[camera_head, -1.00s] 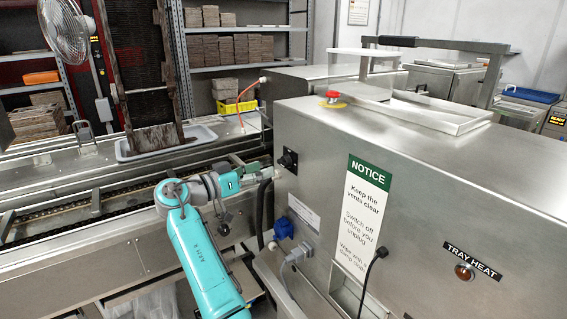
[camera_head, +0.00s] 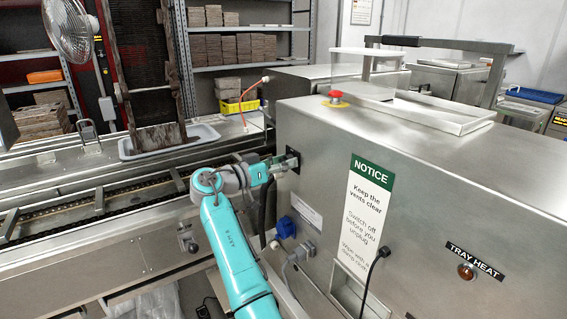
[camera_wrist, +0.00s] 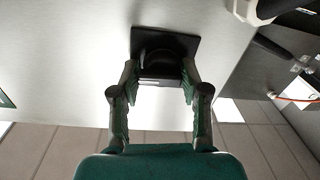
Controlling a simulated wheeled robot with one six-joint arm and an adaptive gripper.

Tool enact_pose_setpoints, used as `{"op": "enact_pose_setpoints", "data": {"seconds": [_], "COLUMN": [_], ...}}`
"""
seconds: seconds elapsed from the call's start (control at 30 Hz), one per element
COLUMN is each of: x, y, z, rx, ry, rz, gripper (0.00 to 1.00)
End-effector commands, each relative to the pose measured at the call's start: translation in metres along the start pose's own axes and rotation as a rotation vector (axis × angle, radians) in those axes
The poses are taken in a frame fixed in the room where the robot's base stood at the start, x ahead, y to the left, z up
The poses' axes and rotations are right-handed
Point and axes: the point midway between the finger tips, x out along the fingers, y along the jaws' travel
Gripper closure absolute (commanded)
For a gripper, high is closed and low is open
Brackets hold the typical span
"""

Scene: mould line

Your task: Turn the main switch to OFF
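The main switch is a black rotary knob on a square black plate (camera_wrist: 190,46), on the end face of the steel machine. In the wrist view my gripper (camera_wrist: 159,78) has one finger at each side of the knob (camera_wrist: 160,62). The fingers stand apart, and I cannot tell whether they touch it. A pale mark shows on the knob's near side. In the head view my gripper (camera_head: 291,162) is at the panel and covers most of the switch; the OFF marking cannot be read.
The steel machine (camera_head: 330,130) has a red emergency button (camera_head: 335,97) on top. Below the switch are a blue plug (camera_head: 286,228), a grey plug (camera_head: 300,254) and cables. A notice label (camera_head: 368,200) is to the right. The conveyor (camera_head: 90,205) is at the left.

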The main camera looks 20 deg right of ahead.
Motion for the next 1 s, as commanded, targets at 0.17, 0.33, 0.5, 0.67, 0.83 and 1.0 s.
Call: {"op": "enact_pose_setpoints", "data": {"seconds": [0.17, 0.33, 0.5, 0.67, 0.83, 1.0], "x": [-0.0003, -0.0004, -0.0006, -0.0007, -0.0009, -0.0010], "y": [-0.0022, -0.0027, -0.0033, -0.0038, -0.0042, -0.0045], "z": [0.0007, 0.0010, 0.0012, 0.0012, 0.0011, 0.0014], "rx": [-0.002, -0.014, -0.065, -0.163, -0.311, -0.473], "ry": [0.000, 0.000, -0.004, -0.009, -0.017, -0.026], "rz": [-0.007, -0.009, -0.011, -0.014, -0.016, -0.017], "gripper": [0.91, 0.91, 0.91, 0.91, 0.91, 0.91]}}
